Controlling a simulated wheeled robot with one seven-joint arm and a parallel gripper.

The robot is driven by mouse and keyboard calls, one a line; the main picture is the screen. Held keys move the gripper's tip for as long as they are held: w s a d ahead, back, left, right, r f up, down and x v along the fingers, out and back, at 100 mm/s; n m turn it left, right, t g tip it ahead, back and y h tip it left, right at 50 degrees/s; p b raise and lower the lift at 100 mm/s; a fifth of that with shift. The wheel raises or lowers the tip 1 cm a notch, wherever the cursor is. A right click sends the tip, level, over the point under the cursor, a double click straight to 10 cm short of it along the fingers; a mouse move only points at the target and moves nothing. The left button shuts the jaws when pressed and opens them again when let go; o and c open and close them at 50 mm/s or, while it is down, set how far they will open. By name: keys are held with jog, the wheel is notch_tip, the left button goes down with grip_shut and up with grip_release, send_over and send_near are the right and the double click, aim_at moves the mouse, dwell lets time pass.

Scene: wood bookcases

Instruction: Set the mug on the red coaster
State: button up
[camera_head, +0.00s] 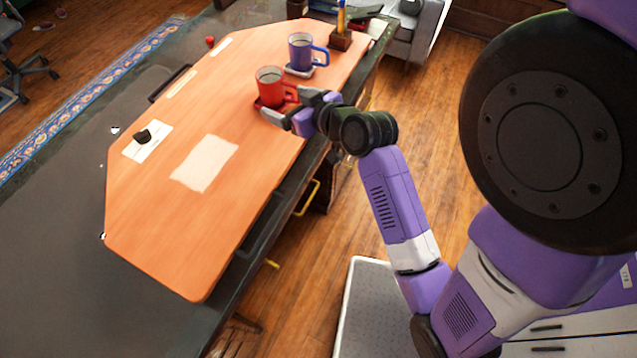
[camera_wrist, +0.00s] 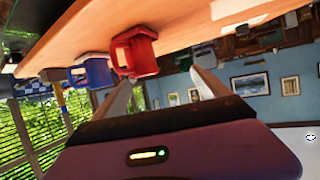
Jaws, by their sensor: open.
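A red mug (camera_head: 269,86) stands upright near the right edge of the orange desk top, with its handle toward the right. The red coaster (camera_head: 259,104) shows as a dark red edge under the mug's base; my gripper hides part of it. A blue mug (camera_head: 300,52) stands just behind on a pale coaster (camera_head: 300,71). My gripper (camera_head: 291,105) is open at the near right side of the red mug, close to its handle. In the tilted wrist view, the red mug (camera_wrist: 134,52) lies just beyond my open fingers (camera_wrist: 163,78); contact cannot be told.
A pencil holder (camera_head: 340,39) stands behind the blue mug. A white sheet (camera_head: 205,163) and a card with a dark object (camera_head: 148,140) lie on the desk's left part. The near desk surface (camera_head: 190,235) is clear.

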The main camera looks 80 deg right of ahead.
jog(key=shift+n+t+y, duration=0.3)
jog(key=shift+n+y, duration=0.1)
jog(key=shift+y, duration=0.1)
jog(key=a+f, duration=0.1)
jog(key=a, duration=0.2)
jog(key=a+f, duration=0.1)
jog(key=a, duration=0.2)
jog(key=a+f, duration=0.1)
jog(key=a, duration=0.2)
jog(key=shift+s+a, duration=0.2)
jog(key=shift+a, duration=0.2)
jog(key=shift+n+t+y, duration=0.4)
jog(key=shift+n+y, duration=0.1)
jog(key=shift+n, duration=0.2)
jog(key=s+a, duration=0.1)
jog(key=a, duration=0.4)
jog(key=s+a, duration=0.1)
jog(key=a, duration=0.1)
jog(key=shift+s+a+f, duration=0.35)
jog(key=shift+a, duration=0.05)
jog(key=s+a+r+n+t+y, duration=0.1)
jog(key=s+a+r+n+y, duration=0.1)
jog(key=s+a, duration=0.3)
jog(key=s+a+r+n+t+y, duration=0.1)
jog(key=s+a+r+n+y, duration=0.2)
jog(key=s+a, duration=0.3)
jog(key=a+r, duration=0.1)
jog(key=a, duration=0.2)
jog(key=shift+s+y, duration=0.15)
jog(key=shift+y, duration=0.15)
